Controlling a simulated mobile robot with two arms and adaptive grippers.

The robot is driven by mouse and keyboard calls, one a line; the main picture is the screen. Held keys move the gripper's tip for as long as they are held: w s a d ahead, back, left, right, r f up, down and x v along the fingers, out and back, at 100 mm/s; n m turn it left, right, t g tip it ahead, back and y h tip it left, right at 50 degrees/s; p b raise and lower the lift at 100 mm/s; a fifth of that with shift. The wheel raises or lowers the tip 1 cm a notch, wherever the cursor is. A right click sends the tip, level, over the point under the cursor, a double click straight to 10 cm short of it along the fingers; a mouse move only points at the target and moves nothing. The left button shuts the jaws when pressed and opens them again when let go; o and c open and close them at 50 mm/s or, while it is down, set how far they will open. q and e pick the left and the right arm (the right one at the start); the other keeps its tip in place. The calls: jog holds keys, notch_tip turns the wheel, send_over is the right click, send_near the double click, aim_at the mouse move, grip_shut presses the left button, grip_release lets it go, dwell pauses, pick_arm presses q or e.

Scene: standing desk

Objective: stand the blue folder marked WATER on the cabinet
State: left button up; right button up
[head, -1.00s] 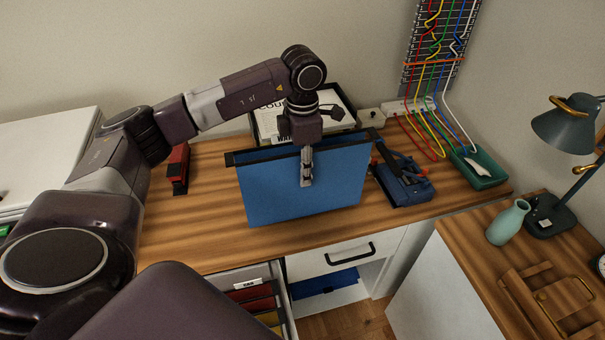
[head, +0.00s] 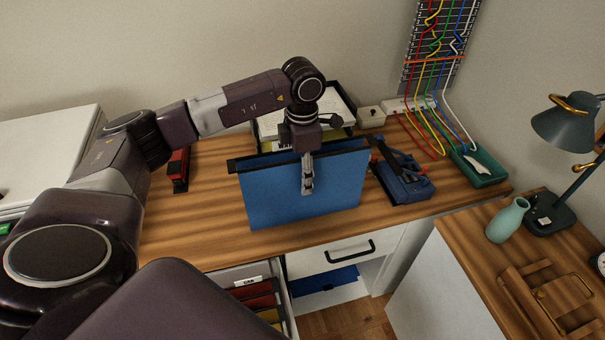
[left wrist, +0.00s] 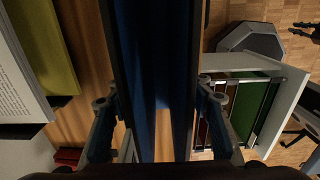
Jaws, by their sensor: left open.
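A blue hanging folder (head: 275,195) with dark top bars stands upright on the wooden desktop near its front edge. No WATER mark is readable on the side facing me. My left gripper (head: 307,185) reaches down over its top from behind, with one finger in front of the blue face. In the left wrist view the gripper (left wrist: 160,110) is open, its fingers on either side of the folder (left wrist: 170,70); I cannot tell if they touch it. A wood-topped white cabinet (head: 450,240) stands at the right. My right gripper is not in view.
A blue tool (head: 405,185) lies close to the folder's right. A paper tray (head: 340,103) stands behind, a red stapler-like object (head: 178,170) to the left. An open drawer (head: 228,278) holds folders. The cabinet carries a vase (head: 508,218), lamp (head: 565,135) and wooden frame (head: 545,300).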

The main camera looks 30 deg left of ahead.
pick_arm(q)
notch_tip(320, 180, up, 12)
jog(key=b, duration=0.2)
jog(key=shift+r, duration=0.15)
dwell(0.5)
